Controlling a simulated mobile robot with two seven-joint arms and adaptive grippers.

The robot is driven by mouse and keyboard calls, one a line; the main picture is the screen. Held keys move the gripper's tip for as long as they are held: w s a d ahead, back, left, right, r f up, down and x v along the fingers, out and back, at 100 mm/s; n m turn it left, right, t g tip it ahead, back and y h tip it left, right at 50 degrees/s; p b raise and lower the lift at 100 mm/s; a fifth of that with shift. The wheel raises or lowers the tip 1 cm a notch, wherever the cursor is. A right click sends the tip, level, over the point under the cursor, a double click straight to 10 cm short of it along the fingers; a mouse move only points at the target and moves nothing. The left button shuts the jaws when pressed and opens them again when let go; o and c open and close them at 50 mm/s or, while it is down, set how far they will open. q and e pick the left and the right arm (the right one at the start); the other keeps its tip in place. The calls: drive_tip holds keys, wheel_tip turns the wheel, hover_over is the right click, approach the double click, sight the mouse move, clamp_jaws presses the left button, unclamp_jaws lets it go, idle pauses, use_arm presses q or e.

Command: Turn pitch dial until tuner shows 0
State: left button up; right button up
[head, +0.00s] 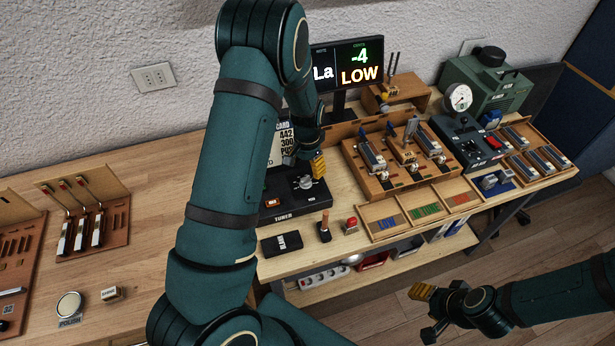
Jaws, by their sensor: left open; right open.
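The tuner screen (352,66) stands at the back of the bench and reads "La", "-4" and "LOW". The black tuner box (290,204) sits on the bench in front of it. Its pitch dial (305,182) is a knob on the top face. My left gripper (306,165) is open just above and beside the dial; I cannot tell whether a finger touches it. My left arm hides part of the box and of the card behind it. My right gripper (428,308) is open and empty, out over the floor in front of the bench.
A black block (282,244), a small wooden-handled tool (325,228) and a red button (351,225) lie in front of the tuner. A wooden action rack (400,158) and parts trays (422,208) stand to the right. A green machine (488,82) is at the back right.

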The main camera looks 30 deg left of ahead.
sight(307, 177)
use_arm(q)
drive_tip(key=shift+f, duration=2.8)
drive_tip(key=shift+o, duration=0.2)
drive_tip(key=shift+s, duration=0.1)
clamp_jaws()
